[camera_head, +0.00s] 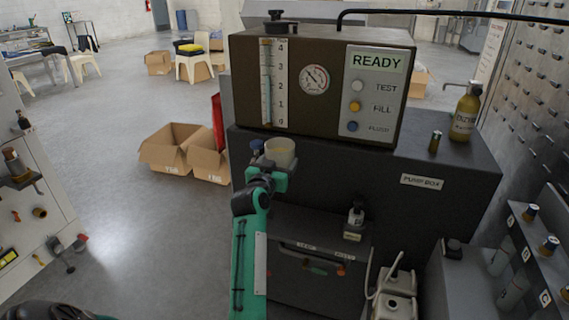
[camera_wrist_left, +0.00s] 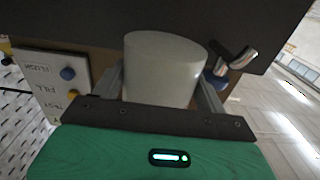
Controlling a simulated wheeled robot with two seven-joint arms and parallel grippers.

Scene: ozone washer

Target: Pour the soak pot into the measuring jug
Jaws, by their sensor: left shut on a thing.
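A pale cream cylindrical pot (camera_head: 281,152), which looks like the soak pot, is held in my left gripper (camera_head: 276,168) in front of the washer's lower left front. In the left wrist view the pot (camera_wrist_left: 163,68) stands between the two fingers of the gripper (camera_wrist_left: 160,100), which are shut on it. It looks about upright; its contents cannot be made out. A metal spout with a blue part (camera_wrist_left: 236,62) is close beside the pot. I cannot pick out a measuring jug with certainty. My right gripper is not in view.
The brown washer (camera_head: 330,85) with a gauge and READY panel stands on a dark cabinet (camera_head: 460,160). A yellow bottle (camera_head: 465,112) is at its right. A small bottle (camera_head: 355,216) and pale containers (camera_head: 396,290) are lower right. Open floor lies left, with cardboard boxes (camera_head: 175,147).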

